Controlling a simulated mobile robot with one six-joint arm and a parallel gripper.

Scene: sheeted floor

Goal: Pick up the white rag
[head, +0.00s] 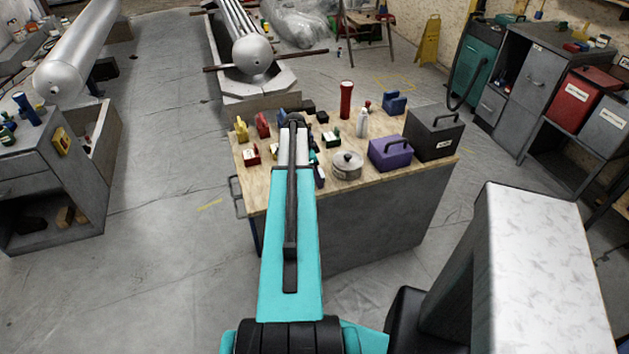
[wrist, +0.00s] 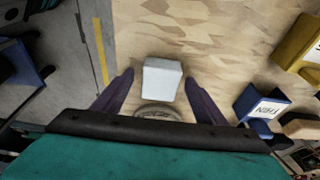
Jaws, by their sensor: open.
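A small white block-like thing (wrist: 162,80), which I take to be the white rag, sits on the plywood benchtop in the wrist view. My gripper (wrist: 159,77) is open, with one dark purple finger on each side of the white thing. Gaps show between it and both fingers, so it is not clasped. A round grey metallic thing (wrist: 158,112) lies just below it in the picture, partly hidden by my gripper. In the head view my arm covers this part of the workbench (head: 440,164), and I cannot make out the rag there.
A blue labelled block (wrist: 262,103) and a yellow box (wrist: 300,42) stand to the right in the wrist view. In the head view the bench also holds a lidded pot (head: 347,165), a purple box (head: 390,153), a dark toolbox (head: 433,132) and a red cylinder (head: 346,99).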

